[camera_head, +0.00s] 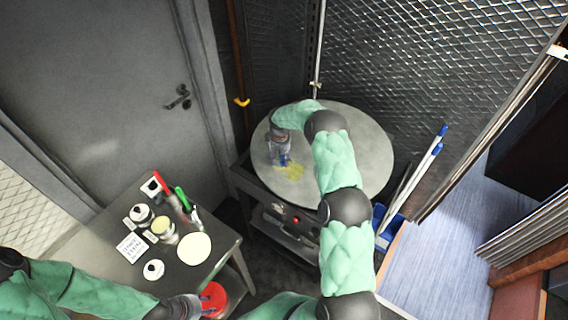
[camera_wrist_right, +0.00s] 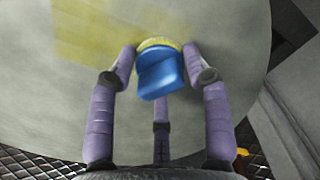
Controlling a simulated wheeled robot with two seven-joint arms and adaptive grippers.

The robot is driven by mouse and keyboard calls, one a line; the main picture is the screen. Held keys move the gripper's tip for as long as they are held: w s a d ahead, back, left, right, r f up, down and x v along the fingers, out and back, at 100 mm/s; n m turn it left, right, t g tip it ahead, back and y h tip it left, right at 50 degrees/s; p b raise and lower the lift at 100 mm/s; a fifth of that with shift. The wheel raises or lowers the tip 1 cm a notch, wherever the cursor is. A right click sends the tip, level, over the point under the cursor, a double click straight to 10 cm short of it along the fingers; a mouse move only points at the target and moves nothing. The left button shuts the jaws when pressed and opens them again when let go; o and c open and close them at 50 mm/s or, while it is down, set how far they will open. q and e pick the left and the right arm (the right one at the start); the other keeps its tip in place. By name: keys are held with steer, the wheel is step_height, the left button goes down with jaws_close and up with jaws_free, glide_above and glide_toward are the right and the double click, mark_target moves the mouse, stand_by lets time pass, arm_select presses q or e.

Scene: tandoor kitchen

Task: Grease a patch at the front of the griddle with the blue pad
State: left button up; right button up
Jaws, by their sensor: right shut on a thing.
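The round grey griddle (camera_head: 365,140) stands at the back centre, and its surface fills much of the right wrist view (camera_wrist_right: 50,105). My right gripper (camera_head: 283,159) is over its left part, shut on the blue pad (camera_wrist_right: 160,75). The pad has a blue grip and a yellowish underside against or very near the plate; I cannot tell which. Only a bit of its blue shows in the head view (camera_head: 284,161). A yellow greasy patch (camera_head: 292,172) lies beside the pad, and shows in the wrist view (camera_wrist_right: 90,38). My left gripper (camera_head: 196,304) is low, beside a red round thing (camera_head: 213,298); its fingers are unclear.
A side table (camera_head: 185,277) at left holds small pots, a white card (camera_head: 132,247), a pale round disc (camera_head: 194,248) and red- and green-handled tools. Blue-tipped rods (camera_head: 430,160) stand right of the griddle. A mesh wall is behind it. The griddle's right half is mostly clear.

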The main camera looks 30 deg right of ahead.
mark_target(303, 173)
steer(key=shift+w+a+f+b, duration=0.1)
steer(key=shift+w+a+b, duration=0.25)
steer(key=shift+w+b, duration=0.3)
steer(key=shift+w+d+b, duration=0.3)
steer(key=shift+d+b, duration=0.15)
steer(key=shift+d, duration=0.25)
steer(key=shift+s+d+r, duration=0.2)
steer(key=shift+s, duration=0.2)
steer(key=shift+s+d+p, duration=0.25)
steer(key=shift+s+d, duration=0.05)
steer(key=shift+s, duration=0.4)
steer(key=shift+s+d+p, duration=0.2)
steer(key=shift+s+d, duration=0.05)
steer(key=shift+s, duration=0.5)
steer(key=shift+s, duration=0.1)
steer(key=shift+s+d+f, duration=0.1)
steer(key=shift+s+d, duration=0.3)
steer(key=shift+s, duration=0.55)
steer(key=shift+s+d+r, duration=0.1)
steer(key=shift+s+d, duration=0.35)
steer(key=shift+s, duration=0.45)
steer(key=shift+s+d+f, duration=0.1)
steer(key=shift+s+d, duration=0.3)
steer(key=shift+s, duration=0.55)
steer(key=shift+s+d+f, duration=0.15)
steer(key=shift+s+d, duration=0.1)
steer(key=shift+s, duration=0.6)
